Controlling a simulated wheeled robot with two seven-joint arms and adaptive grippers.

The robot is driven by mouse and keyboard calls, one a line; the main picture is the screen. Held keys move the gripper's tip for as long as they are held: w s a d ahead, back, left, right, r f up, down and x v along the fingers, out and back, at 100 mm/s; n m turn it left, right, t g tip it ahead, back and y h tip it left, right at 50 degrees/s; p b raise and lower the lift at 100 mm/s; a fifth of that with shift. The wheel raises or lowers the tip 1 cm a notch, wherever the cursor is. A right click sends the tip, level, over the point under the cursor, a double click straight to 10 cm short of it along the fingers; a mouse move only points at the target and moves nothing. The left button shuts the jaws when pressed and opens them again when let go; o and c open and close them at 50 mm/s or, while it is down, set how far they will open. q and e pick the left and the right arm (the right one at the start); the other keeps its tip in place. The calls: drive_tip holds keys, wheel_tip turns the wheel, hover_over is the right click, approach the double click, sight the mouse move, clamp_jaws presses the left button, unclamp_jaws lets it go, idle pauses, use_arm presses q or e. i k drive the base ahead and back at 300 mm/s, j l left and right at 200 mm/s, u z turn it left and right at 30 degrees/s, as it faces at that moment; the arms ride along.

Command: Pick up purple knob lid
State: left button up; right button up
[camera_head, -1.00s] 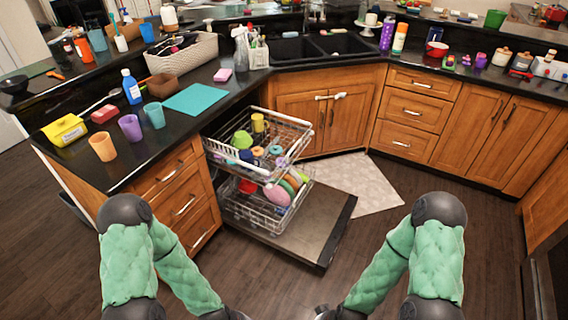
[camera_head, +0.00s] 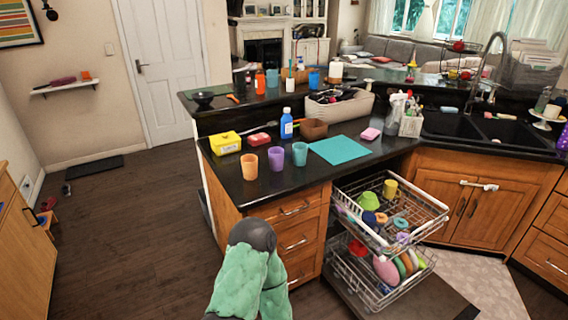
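I cannot make out a purple knob lid for certain. A small purple item (camera_head: 403,237) lies at the front of the upper dishwasher rack (camera_head: 432,232); it is too small to tell whether it is a lid. A purple cup (camera_head: 276,160) stands on the left counter between an orange cup (camera_head: 249,166) and a teal cup (camera_head: 299,154). My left arm shows at the bottom centre, with its gripper out of the picture. My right arm and gripper are not in view.
The open dishwasher's lower rack (camera_head: 365,290) holds several plates. A teal mat (camera_head: 340,150), yellow box (camera_head: 226,143), blue bottle (camera_head: 286,124) and beige basket (camera_head: 340,108) are on the black counter. The sink (camera_head: 450,125) is at right. Dark floor is clear at left.

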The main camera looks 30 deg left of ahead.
sight(403, 235)
drive_tip(key=i+u, duration=0.35)
drive_tip(key=i+l+u, duration=0.25)
drive_tip(key=i+u, duration=0.15)
drive_tip(key=i+l+u, duration=0.35)
